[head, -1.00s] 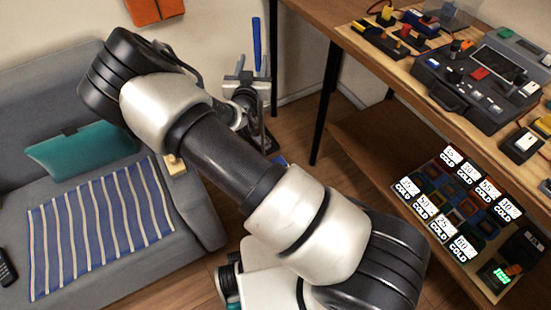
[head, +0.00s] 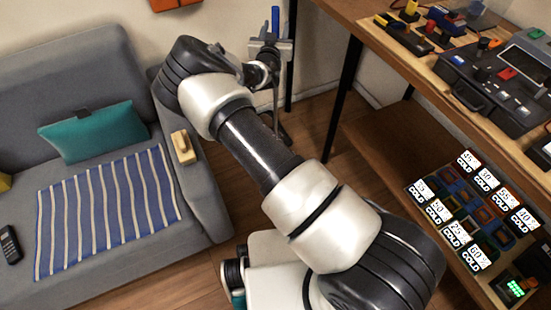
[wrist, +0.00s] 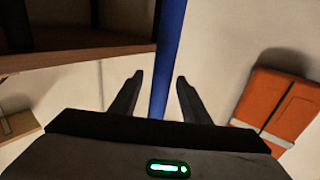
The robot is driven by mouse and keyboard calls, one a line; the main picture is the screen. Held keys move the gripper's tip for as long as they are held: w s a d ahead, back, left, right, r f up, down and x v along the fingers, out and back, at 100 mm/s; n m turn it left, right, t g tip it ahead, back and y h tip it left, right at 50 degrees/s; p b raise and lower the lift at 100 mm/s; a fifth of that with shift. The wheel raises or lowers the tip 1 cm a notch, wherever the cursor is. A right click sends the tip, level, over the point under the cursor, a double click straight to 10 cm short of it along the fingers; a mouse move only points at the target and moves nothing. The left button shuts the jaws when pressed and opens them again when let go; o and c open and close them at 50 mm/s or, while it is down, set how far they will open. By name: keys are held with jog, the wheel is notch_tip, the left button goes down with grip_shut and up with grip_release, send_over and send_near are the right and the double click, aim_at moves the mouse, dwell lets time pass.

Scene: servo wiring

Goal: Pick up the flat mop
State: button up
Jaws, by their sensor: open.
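The flat mop's blue handle (head: 275,22) stands upright against the wall between the sofa and the workbench in the head view. My gripper (head: 272,47) is at the handle, and its wrist hides part of it. Below my gripper a thin grey pole runs down to the floor; the mop's foot is mostly hidden behind my arm. In the wrist view the blue handle (wrist: 168,60) runs between the two fingers of my gripper (wrist: 160,78). The fingers are open, with a gap on each side of the handle.
A grey sofa (head: 70,60) with a teal cushion (head: 95,132) and striped blanket (head: 105,210) is on the left. A wooden workbench (head: 345,15) with black legs stands right. An orange hanging item (wrist: 275,100) is on the wall. Some floor shows between sofa and bench.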

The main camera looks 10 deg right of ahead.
jog(key=x, duration=0.3)
jog(key=shift+w+f+b, duration=0.15)
jog(key=shift+w+b, duration=0.2)
grip_shut()
notch_tip(320, 180, up, 10)
jog(key=p, duration=0.2)
dwell(0.3)
